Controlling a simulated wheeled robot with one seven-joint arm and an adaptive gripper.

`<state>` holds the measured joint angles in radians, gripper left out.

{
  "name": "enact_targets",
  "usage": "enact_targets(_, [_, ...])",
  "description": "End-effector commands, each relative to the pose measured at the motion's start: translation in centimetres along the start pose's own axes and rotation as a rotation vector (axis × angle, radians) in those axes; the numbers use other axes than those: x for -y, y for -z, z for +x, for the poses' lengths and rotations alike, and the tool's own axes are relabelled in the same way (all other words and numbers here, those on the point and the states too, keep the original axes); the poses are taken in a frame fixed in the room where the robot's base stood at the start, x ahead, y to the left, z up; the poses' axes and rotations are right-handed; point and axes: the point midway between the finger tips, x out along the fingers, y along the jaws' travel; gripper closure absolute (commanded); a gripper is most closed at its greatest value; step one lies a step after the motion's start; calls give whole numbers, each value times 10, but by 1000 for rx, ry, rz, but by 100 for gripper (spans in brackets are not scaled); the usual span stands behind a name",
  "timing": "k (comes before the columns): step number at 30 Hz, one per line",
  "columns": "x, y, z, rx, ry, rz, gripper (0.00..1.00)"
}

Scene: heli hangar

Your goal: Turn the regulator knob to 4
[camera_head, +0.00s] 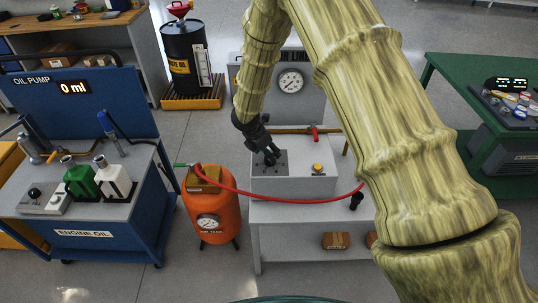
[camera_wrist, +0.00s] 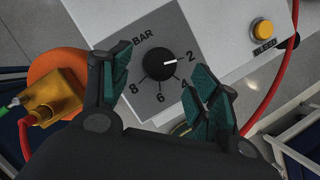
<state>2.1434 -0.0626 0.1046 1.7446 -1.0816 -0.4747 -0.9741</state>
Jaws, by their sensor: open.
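The regulator knob (camera_wrist: 159,64) is black and round with a white pointer line, on a grey dial plate (camera_wrist: 130,80) marked BAR with 2, 4, 6 and 8. The pointer is at the 2. My gripper (camera_wrist: 165,85) is open, its green-padded fingers on either side of the dial in the wrist view, apart from the knob. In the head view my gripper (camera_head: 270,155) is over the dial plate (camera_head: 257,168) on the grey box, and it hides most of the knob there.
A yellow button (camera_wrist: 262,28) labelled BLEED is right of the dial. A red hose (camera_head: 290,197) runs from the orange air tank (camera_head: 212,240) across the front of the grey bench (camera_head: 300,215). A red-handled valve (camera_head: 314,132) and a gauge (camera_head: 291,81) stand behind.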

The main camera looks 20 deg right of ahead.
Motion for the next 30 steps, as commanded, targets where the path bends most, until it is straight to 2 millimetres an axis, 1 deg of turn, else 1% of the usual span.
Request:
enact_targets(3, [0, 0, 14, -1, 0, -1, 39])
enact_targets(9, [0, 0, 30, -1, -1, 1, 39])
enact_targets(15, [0, 0, 36, 0, -1, 0, 39])
enact_targets(22, [0, 0, 37, -1, -1, 0, 39])
enact_targets(23, [0, 0, 37, -1, -1, 1, 42])
enact_targets(27, [0, 0, 37, -1, -1, 1, 68])
enact_targets(30, [0, 0, 37, -1, -1, 1, 84])
